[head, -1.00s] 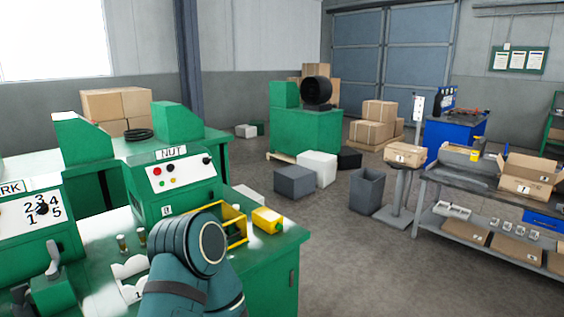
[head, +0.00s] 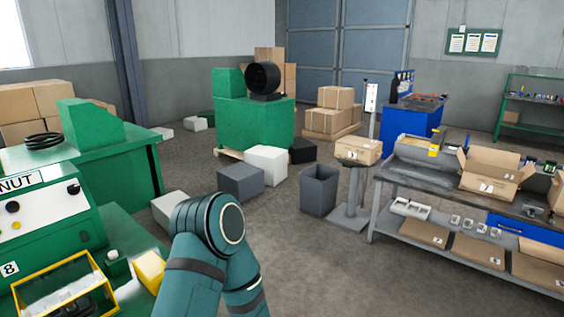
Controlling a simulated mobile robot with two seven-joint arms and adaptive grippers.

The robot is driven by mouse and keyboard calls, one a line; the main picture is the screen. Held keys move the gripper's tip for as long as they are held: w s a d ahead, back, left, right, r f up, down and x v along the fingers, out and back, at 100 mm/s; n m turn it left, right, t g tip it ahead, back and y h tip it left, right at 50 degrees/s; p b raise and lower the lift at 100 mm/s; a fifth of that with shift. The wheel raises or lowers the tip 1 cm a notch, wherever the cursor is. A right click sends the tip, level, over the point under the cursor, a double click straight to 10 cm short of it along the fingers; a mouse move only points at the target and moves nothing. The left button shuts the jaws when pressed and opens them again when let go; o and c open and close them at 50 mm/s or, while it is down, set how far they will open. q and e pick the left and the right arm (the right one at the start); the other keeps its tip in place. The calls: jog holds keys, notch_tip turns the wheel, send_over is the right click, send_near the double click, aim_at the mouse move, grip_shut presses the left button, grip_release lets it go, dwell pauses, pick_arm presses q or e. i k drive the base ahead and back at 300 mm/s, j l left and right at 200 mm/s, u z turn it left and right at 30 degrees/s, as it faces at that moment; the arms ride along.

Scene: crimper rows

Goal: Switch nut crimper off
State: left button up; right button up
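The nut crimper (head: 50,222) is a green machine at the left edge of the head view, cut off by the frame. Its pale sloped panel bears a "NUT" label (head: 18,182), a black rotary switch (head: 73,188) at the right, and a black and a yellow button at the left. The switch's setting is too small to tell. Neither gripper shows.
A yellow-framed bin (head: 22,300) and a yellow block (head: 149,271) sit on the green bench before the crimper. Grey and white boxes (head: 241,181), a grey bin (head: 318,190) and a pedestal with a carton stand beyond. A grey workbench (head: 375,212) is at right. Floor between is clear.

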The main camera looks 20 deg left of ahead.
aim_at(73, 189)
jog(key=i+l+u, duration=0.15)
jog(key=i, duration=0.55)
jog(key=i+l+u, duration=0.2)
jog(key=i, duration=0.55)
jog(key=j, duration=0.1)
